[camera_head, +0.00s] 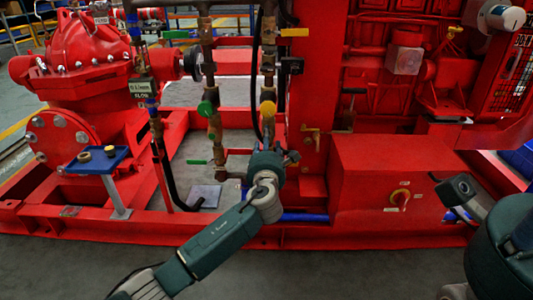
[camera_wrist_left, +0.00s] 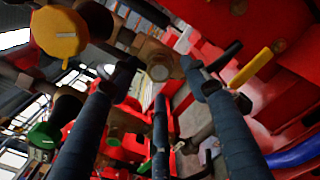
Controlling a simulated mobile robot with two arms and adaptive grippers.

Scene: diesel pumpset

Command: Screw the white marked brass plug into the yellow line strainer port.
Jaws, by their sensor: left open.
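A brass fitting with a round pale end (camera_wrist_left: 158,68) lies ahead of my left gripper; whether this end is the plug or an open port I cannot tell. My left gripper (camera_head: 269,142) is just below the yellow cap. Its fingers (camera_wrist_left: 160,82) are spread around the fitting's end, apart from it. A brass ring (camera_head: 84,157) and a small brass piece (camera_head: 110,151) lie on the blue tray; no white mark is discernible.
The blue tray (camera_head: 97,165) stands on a post at the left. The green-capped pipe (camera_head: 207,108) runs close beside the yellow line. A yellow lever (camera_wrist_left: 250,68) sticks out right of the fingers. A red box (camera_head: 370,180) stands at the right; the floor in front is clear.

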